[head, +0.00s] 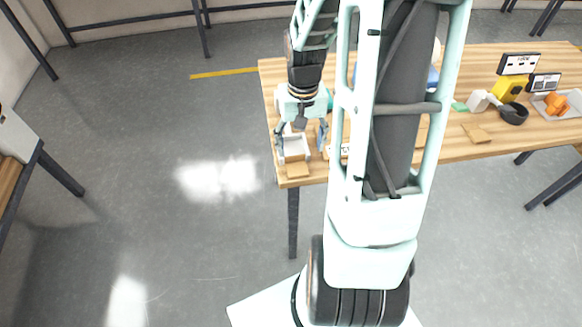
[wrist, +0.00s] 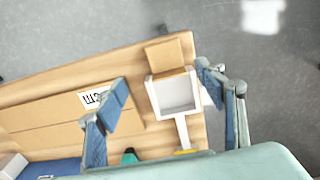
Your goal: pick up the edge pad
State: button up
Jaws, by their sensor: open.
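No item is labelled as the edge pad, so I cannot tell for certain which one it is. A tan block (wrist: 167,53) lies near the table's corner, and it also shows in the head view (head: 298,170). Against it is a white open tray-like piece (wrist: 176,96) with a thin white strip running from one side. It shows in the head view (head: 295,155) too. My gripper (wrist: 160,82) is open and empty, with fingers spread on either side of the white piece. In the head view my gripper (head: 301,149) hangs over the table's left end.
The wooden table (head: 285,75) continues right behind my arm. Another tan block (head: 476,133), a black cup (head: 513,114), a yellow item (head: 508,88) and a tray with orange pieces (head: 556,104) stand at right. A label card (wrist: 95,97) lies near the left finger.

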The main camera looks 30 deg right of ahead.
aim_at(297, 169)
notch_tip(297, 169, down, 4)
jog(key=shift+r, duration=0.25)
jog(key=shift+w+a+f, duration=0.1)
jog(key=shift+a+f, duration=0.1)
jog(key=shift+f, duration=1.15)
jog(key=shift+w+a+f, duration=0.1)
jog(key=shift+a+f, duration=0.1)
jog(key=shift+f, duration=1.15)
jog(key=c, duration=1)
